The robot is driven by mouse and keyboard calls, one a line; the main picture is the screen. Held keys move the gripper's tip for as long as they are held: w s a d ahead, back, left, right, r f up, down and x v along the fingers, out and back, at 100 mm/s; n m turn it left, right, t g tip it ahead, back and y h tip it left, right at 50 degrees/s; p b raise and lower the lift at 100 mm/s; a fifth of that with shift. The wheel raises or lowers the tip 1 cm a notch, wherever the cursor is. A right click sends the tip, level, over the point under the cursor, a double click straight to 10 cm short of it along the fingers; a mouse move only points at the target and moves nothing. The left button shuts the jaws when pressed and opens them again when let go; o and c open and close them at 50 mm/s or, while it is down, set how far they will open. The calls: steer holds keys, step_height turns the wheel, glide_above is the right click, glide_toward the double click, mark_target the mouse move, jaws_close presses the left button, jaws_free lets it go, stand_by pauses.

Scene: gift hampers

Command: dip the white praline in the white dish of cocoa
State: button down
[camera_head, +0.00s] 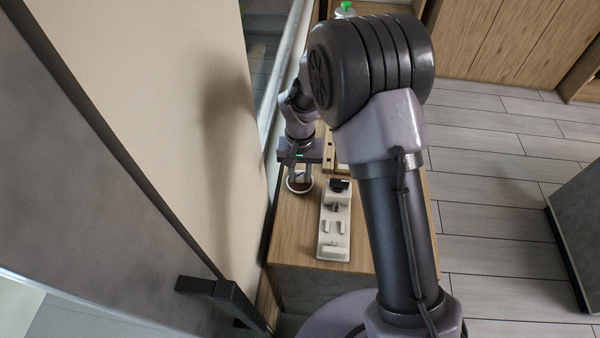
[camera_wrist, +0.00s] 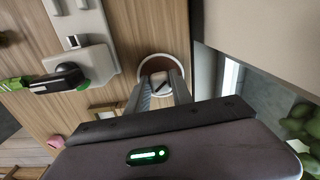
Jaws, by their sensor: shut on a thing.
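The white dish (camera_head: 292,189) stands on the wooden counter near the wall side, and its white rim (camera_wrist: 160,54) also shows in the wrist view with brown cocoa (camera_wrist: 160,64) inside. My gripper (camera_head: 300,178) points down right over the dish. In the wrist view my gripper (camera_wrist: 161,86) is shut on a small whitish piece with a dark line, the white praline (camera_wrist: 159,77). The praline appears over or in the cocoa; I cannot tell whether it touches. The fingers hide part of the dish. In the head view the praline is not distinguishable.
A pale stand (camera_head: 333,222) with pegs is right of the dish on the counter (camera_head: 300,255). A black and green object (camera_wrist: 60,80) lies on it. A pink thing (camera_wrist: 55,142) and wooden frame (camera_wrist: 104,108) are nearby. The wall (camera_head: 215,120) is close on the left.

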steer(key=shift+f+b, duration=0.3)
steer(key=shift+f, duration=0.15)
stand_by(1.1)
step_height(320, 180, up, 7)
steer(key=p, duration=0.5)
steer(key=shift+r, duration=0.15)
stand_by(0.5)
